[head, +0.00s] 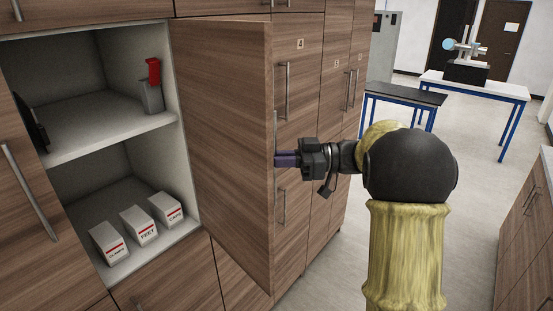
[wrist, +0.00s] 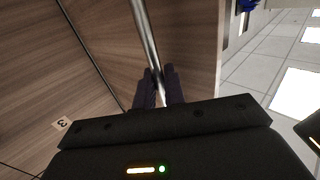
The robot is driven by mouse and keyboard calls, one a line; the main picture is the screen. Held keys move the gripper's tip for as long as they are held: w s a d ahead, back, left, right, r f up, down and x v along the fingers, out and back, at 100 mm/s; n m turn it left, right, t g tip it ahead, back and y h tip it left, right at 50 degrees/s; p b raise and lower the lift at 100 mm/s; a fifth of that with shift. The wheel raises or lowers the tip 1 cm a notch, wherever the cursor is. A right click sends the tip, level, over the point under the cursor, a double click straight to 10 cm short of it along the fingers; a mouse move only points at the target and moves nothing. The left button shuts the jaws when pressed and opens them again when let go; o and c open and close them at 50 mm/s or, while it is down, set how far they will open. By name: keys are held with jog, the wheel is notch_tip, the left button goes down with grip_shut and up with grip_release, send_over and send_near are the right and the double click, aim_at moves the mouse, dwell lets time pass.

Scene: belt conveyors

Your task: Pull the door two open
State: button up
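A brown wood-grain cabinet door (head: 225,140) stands swung well open in the head view, with the shelves behind it exposed. Its number is not visible. The door's vertical metal handle (head: 276,128) is seen edge-on along its outer edge. My gripper (head: 283,158) reaches the handle from the right. In the wrist view the handle (wrist: 145,35) runs down between the two dark fingers of my gripper (wrist: 158,88), which are closed around it against the door face (wrist: 187,40).
Inside the cabinet, three labelled white boxes (head: 141,224) sit on the lower shelf and a red-and-grey item (head: 152,87) on the upper one. A door marked 4 (head: 299,85) is shut behind. Blue-legged tables (head: 473,88) stand farther back. Floor (head: 340,262) shows at right.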

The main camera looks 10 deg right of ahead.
jog(key=shift+o, duration=1.2)
jog(key=shift+w+a, duration=0.1)
jog(key=shift+a, duration=0.15)
jog(key=shift+d, duration=0.1)
jog(key=s+d+b, duration=0.1)
jog(key=d+b, duration=0.4)
jog(key=d, duration=1.2)
jog(key=shift+s+b, duration=0.35)
jog(key=shift+s, duration=0.05)
